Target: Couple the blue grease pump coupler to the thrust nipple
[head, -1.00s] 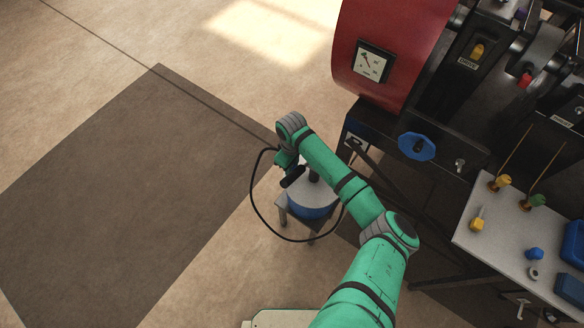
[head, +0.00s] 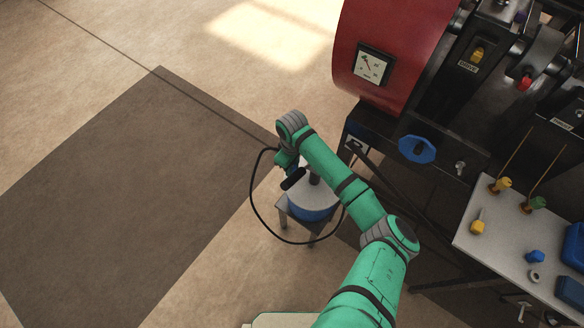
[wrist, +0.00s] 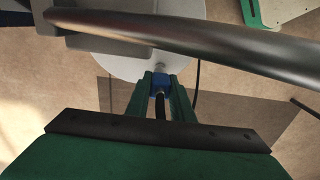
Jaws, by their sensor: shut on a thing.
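The blue coupler (wrist: 159,79) sits between my gripper's (wrist: 160,84) two green fingers in the wrist view, which are shut on it. A dark hose runs back from it between the fingers, and a small pale metal piece shows at its front. The grease pump (head: 312,205) has a blue body and pale round lid and stands on a small stool. Its lid (wrist: 116,59) lies behind the coupler in the wrist view. I cannot tell whether they touch. In the head view my wrist hides the coupler. I cannot make out the thrust nipple for certain.
A black hose (head: 252,205) loops around the stool (head: 284,218). A thick metal bar (wrist: 215,42) crosses the wrist view close to the camera. The floor to the left is clear.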

